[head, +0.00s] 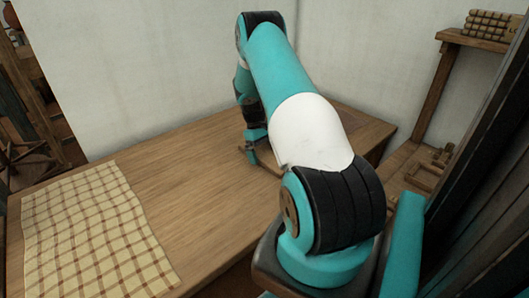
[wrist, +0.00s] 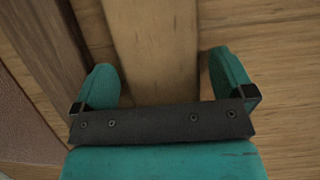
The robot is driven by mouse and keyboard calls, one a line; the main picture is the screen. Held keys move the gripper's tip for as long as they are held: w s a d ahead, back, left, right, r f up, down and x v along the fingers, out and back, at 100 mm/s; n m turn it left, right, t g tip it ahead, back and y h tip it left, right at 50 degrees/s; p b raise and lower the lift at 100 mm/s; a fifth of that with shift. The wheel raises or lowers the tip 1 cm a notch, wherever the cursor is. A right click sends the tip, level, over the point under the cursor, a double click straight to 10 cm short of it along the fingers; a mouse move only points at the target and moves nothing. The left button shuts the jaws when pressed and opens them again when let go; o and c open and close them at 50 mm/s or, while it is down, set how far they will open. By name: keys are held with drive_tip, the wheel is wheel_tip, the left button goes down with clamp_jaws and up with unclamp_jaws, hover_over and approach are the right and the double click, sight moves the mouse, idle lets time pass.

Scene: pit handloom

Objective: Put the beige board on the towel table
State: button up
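The towel table (head: 190,200) is a brown wooden table with a checked cream towel (head: 85,235) at its near left. My gripper (head: 254,146) is low over the far part of the table, near the wall. The beige board (head: 268,163) shows as a small piece beside and under the gripper, mostly hidden by my arm. In the wrist view the board (wrist: 152,45) is a pale strip between the two teal fingers of my gripper (wrist: 170,85). The fingers stand apart, with narrow gaps beside the board. I cannot tell whether the board touches the tabletop.
A white wall stands behind the table. At right is a wooden shelf (head: 482,41) with small wooden pieces on it, and more wooden parts lie lower down (head: 425,172). A dark upright panel fills the right edge. The tabletop between towel and gripper is clear.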

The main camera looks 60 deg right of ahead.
drive_tip(key=shift+r, duration=0.1)
drive_tip(key=shift+r, duration=0.35)
drive_tip(key=v, duration=1.2)
drive_tip(key=w+a+r+n+t, duration=0.15)
drive_tip(key=a+r, duration=0.25)
drive_tip(key=a, duration=0.6)
drive_tip(key=w+a+r+n+t+h, duration=0.1)
drive_tip(key=a+r+n, duration=0.3)
drive_tip(key=a, duration=0.5)
drive_tip(key=w+a+r+n+t, duration=0.1)
drive_tip(key=a+r, duration=0.4)
drive_tip(key=a, duration=0.5)
drive_tip(key=s+a+r+n+y, duration=0.3)
drive_tip(key=s+a+n, duration=0.1)
drive_tip(key=s+a, duration=1.7)
drive_tip(key=shift+s+a+t+y, duration=0.3)
drive_tip(key=shift+a+t+y, duration=0.15)
drive_tip(key=shift+a, duration=0.15)
